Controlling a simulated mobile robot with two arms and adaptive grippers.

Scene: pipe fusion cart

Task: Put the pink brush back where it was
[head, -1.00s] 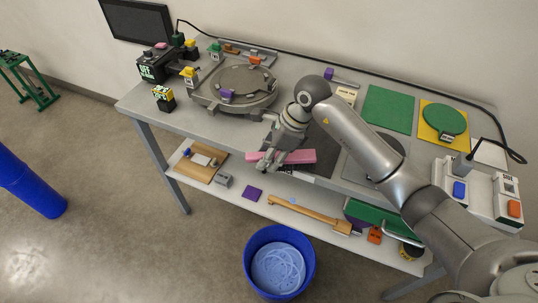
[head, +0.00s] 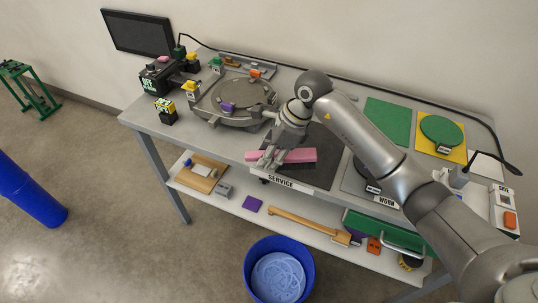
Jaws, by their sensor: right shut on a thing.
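The pink brush (head: 296,155) lies lengthwise along the front part of the dark mat (head: 318,172) with the SERVICE label (head: 281,182) at its front edge. My right gripper (head: 268,162) comes down from above and is shut on the left part of the brush. The fingers hide some of that end. I cannot tell whether the brush touches the mat or is held just above it. My left gripper is not in view.
A round grey clamp fixture (head: 235,99) stands left of the gripper. A green square (head: 388,121) and a green disc on a yellow plate (head: 455,153) lie at right. A blue bin (head: 311,262) stands on the floor, below the lower shelf (head: 235,199).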

